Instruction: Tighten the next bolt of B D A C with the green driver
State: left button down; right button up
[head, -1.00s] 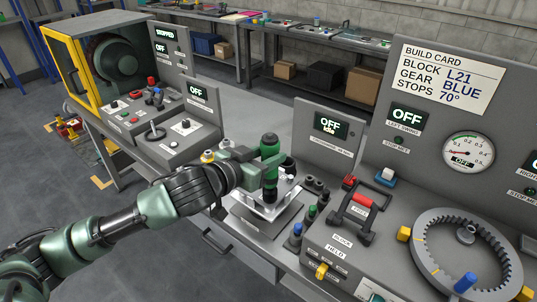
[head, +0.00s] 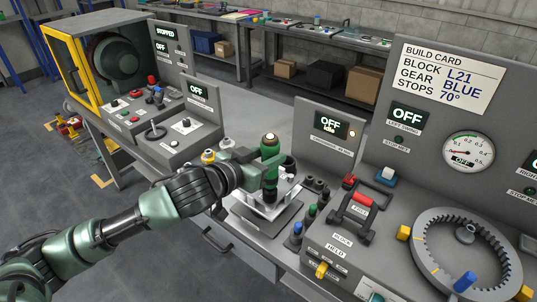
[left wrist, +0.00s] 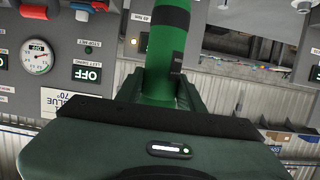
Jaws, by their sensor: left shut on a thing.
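My left gripper (head: 266,172) is shut on the green driver (head: 270,148) and holds it upright over the metal block (head: 268,207) on the bench. The top of the driver glows a pale yellow. My right gripper is not in view.
Small coloured tools (head: 309,213) stand to the right, near a red-handled clamp (head: 361,200) and a toothed ring (head: 420,260). A build card (head: 450,78) hangs above.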

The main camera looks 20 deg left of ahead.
aim_at(264, 142)
pick_arm(q)
jog(key=shift+s+f, duration=0.1)
jog(key=shift+f, duration=0.3)
dwell(0.8)
notch_tip(264, 142, up, 5)
jog(key=p, duration=0.5)
jog(key=shift+r, duration=0.2)
dwell(0.3)
